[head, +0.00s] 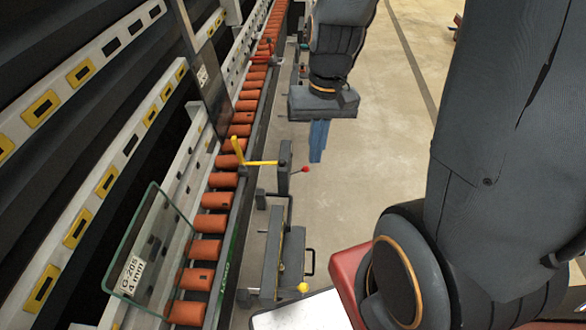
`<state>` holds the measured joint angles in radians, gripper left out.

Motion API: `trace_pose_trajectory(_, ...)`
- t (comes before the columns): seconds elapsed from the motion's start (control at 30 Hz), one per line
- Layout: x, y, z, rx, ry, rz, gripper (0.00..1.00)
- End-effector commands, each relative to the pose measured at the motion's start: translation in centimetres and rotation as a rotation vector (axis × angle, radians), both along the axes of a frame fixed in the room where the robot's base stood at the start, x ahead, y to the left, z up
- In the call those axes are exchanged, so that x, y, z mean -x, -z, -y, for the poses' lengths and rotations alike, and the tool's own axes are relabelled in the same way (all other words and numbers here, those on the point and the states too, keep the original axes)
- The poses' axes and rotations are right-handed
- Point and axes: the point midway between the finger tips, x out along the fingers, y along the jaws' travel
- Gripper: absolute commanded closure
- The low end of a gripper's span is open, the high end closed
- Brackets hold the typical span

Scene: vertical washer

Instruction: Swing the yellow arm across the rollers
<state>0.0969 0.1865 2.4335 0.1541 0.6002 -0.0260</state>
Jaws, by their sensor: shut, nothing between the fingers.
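The yellow arm (261,163) is a thin bent bar beside the orange rollers (222,181). It reaches left from a dark grey post (284,168), over the conveyor's right edge, and its angled end shows above the rollers. A short lever with a red knob (306,170) sticks out from the post's right side. My gripper (318,155) points down with its blue fingers shut and empty. In the picture it is to the right of the post and above the red knob, apart from the yellow arm. Depth between them is hard to tell.
A glass pane (150,240) with a paper label stands on the near left side of the rollers. White rails with yellow-framed slots (78,73) run along the left. A grey bracket with a yellow knob (303,288) stands near the front. Open floor (385,120) lies to the right.

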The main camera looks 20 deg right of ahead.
Motion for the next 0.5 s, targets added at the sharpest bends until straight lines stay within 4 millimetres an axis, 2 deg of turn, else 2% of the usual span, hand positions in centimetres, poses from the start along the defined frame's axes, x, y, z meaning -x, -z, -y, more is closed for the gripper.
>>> trace_pose_trajectory(0.03, -0.9, 3.1, 0.5, -0.038, 0.065, -0.064, 1.00)
trace_pose_trajectory(0.1, -1.8, 5.8, 0.8, -0.106, 0.154, -0.148, 1.00)
trace_pose_trajectory(0.27, -4.5, 11.5, 1.1, -0.292, 0.348, -0.319, 1.00)
trace_pose_trajectory(0.5, -10.2, 19.4, 2.5, -0.644, 0.608, -0.495, 1.00)
